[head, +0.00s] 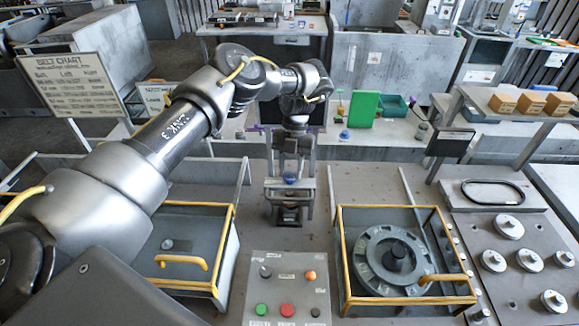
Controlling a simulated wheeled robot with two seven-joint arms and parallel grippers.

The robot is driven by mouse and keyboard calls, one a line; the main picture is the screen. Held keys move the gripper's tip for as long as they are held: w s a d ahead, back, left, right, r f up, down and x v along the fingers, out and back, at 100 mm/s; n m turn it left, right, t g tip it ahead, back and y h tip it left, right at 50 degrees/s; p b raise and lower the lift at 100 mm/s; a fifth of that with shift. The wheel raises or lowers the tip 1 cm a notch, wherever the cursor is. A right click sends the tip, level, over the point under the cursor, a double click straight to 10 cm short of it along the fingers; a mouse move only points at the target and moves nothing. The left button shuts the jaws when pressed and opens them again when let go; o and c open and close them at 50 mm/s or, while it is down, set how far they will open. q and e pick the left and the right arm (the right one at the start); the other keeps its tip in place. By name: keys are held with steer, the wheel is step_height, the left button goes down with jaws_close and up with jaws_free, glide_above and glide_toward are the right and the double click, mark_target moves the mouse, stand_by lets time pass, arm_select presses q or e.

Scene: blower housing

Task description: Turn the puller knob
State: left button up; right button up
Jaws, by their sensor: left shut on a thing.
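My left arm comes in from the left, and its gripper (291,172) points down over the puller in the middle of the table. The puller (290,212) is a dark grey frame standing on the table. The gripper is shut on the knob, as far as this small view shows. The fingers hide the knob's sides. My right gripper is not in view.
A control panel (287,265) with coloured buttons stands in front. Yellow-railed enclosures stand on both sides; the right one holds a round grey housing (390,258). A plate with several metal discs (510,262) lies at the right. A green board (364,110) stands behind.

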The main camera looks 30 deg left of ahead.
arm_select(q)
steer(key=shift+d+m+y, duration=0.15)
steer(key=shift+m+y, duration=0.55)
steer(key=shift+m, duration=0.8)
steer(key=shift+f, duration=0.1)
steer(key=o, duration=1)
steer(key=shift+s, duration=0.1)
